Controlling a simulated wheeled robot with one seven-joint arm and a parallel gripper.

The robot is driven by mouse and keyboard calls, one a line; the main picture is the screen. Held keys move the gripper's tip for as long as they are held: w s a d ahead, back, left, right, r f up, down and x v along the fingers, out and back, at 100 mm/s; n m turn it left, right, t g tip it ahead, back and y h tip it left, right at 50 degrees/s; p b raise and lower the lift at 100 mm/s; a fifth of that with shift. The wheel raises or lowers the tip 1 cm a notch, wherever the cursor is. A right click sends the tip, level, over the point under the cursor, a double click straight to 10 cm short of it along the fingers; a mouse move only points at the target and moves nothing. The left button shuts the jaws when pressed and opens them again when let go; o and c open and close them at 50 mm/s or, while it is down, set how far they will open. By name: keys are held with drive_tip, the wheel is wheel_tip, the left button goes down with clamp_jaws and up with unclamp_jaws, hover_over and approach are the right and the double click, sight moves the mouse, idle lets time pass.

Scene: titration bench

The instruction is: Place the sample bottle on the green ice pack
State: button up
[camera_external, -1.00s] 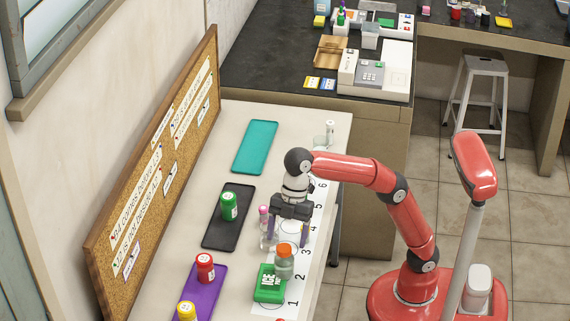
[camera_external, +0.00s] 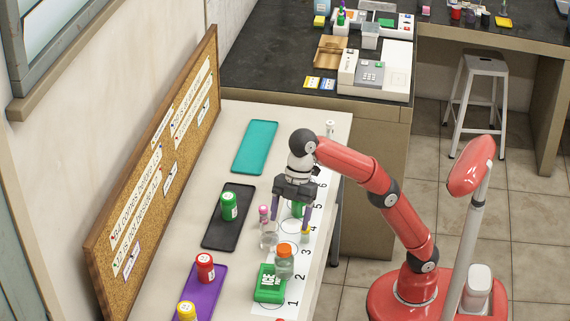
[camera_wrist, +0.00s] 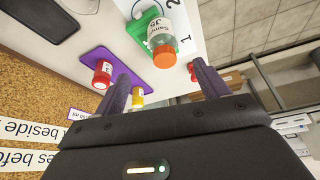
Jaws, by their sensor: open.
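The sample bottle (camera_external: 284,266), clear with an orange cap, stands upright at the green ice pack (camera_external: 267,284). It overlaps the pack's far right corner and appears to rest on it, though its base contact is not fully clear. In the wrist view the bottle (camera_wrist: 165,38) shows cap-first, with the ice pack (camera_wrist: 186,46) around its lower part. My gripper (camera_external: 291,231) is open and empty, pointing down behind the bottle and apart from it. Its two fingers also show in the wrist view (camera_wrist: 160,74).
A purple tray (camera_external: 203,291) holds red (camera_external: 205,267) and yellow (camera_external: 186,311) bottles. A black tray (camera_external: 222,238) holds a green bottle (camera_external: 229,206). Clear glassware (camera_external: 268,238) stands close beside my left finger. The teal tray (camera_external: 255,147) is empty. A corkboard (camera_external: 150,180) borders the left.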

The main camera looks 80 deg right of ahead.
drive_tip(key=s+d+f+m+t+h, duration=0.1)
drive_tip(key=s+d+f+m+t, duration=0.15)
drive_tip(key=d+f+m, duration=0.4)
drive_tip(key=s+d+f+m+t+h, duration=0.1)
drive_tip(key=s+d+f+m, duration=0.25)
drive_tip(key=d, duration=0.65)
drive_tip(key=s+d+f+m+h, duration=0.1)
drive_tip(key=s+d+f+m, duration=0.1)
drive_tip(key=s+d+f, duration=0.4)
drive_tip(key=s+d+f+m+h, duration=0.1)
drive_tip(key=s+d+f+m, duration=0.2)
drive_tip(key=f, duration=0.9)
drive_tip(key=s+d+t, duration=0.1)
drive_tip(key=s+d, duration=0.1)
drive_tip(key=s, duration=0.1)
drive_tip(key=shift+s+d+f, duration=0.15)
drive_tip(key=shift+s+d, duration=0.2)
drive_tip(key=shift+c, duration=0.2)
drive_tip(key=shift+c, duration=1.1)
